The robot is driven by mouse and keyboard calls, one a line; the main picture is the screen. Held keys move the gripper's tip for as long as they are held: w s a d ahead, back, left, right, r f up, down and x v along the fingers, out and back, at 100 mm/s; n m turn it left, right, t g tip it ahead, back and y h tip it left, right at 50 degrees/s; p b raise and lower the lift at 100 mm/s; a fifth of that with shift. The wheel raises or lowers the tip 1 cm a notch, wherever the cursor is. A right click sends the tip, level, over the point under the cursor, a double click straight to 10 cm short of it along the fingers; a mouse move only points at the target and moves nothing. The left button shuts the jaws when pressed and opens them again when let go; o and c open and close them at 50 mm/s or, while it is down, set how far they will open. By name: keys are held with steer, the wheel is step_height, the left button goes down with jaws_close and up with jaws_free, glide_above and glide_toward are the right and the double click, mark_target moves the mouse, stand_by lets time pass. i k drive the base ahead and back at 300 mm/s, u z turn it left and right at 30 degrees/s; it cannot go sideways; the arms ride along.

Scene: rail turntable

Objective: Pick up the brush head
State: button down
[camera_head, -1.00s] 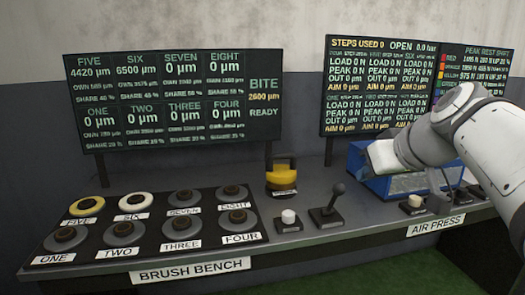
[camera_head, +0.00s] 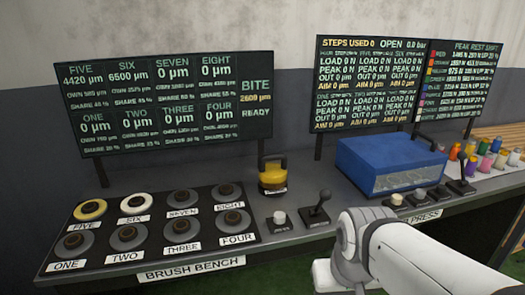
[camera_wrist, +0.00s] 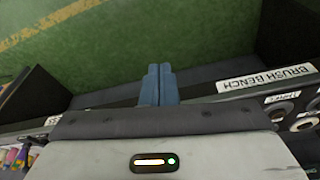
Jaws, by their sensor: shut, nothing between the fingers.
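A yellow block with a dark base and a dark loop on top (camera_head: 272,176) stands upright at the back of the bench, right of the brush bench panel. It looks like the brush head, but no label on it is readable. My gripper (camera_wrist: 157,84) shows in the wrist view with its two blue fingers shut together and empty. It points at the bench's front edge and the floor, apart from the yellow block. In the head view my arm's wrist is low in front of the bench, and the fingers are hidden.
A black panel (camera_head: 157,222) holds several round numbered pads, two of them ringed yellow and white. A white button (camera_head: 279,216) and a joystick (camera_head: 319,206) stand right of it. A blue press box (camera_head: 390,160) and several coloured bottles (camera_head: 485,160) are farther right. Display boards stand behind.

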mark_target(271, 176)
steer(key=z, duration=0.35)
steer(key=k, duration=1.15)
steer(key=z, duration=0.5)
steer(key=i, duration=0.8)
steer(key=u, duration=0.75)
steer(key=i, duration=1.7)
steer(key=u, duration=0.5)
steer(key=k, duration=0.65)
steer(key=u, duration=0.2)
steer(key=i, duration=0.65)
steer(key=z, duration=0.1)
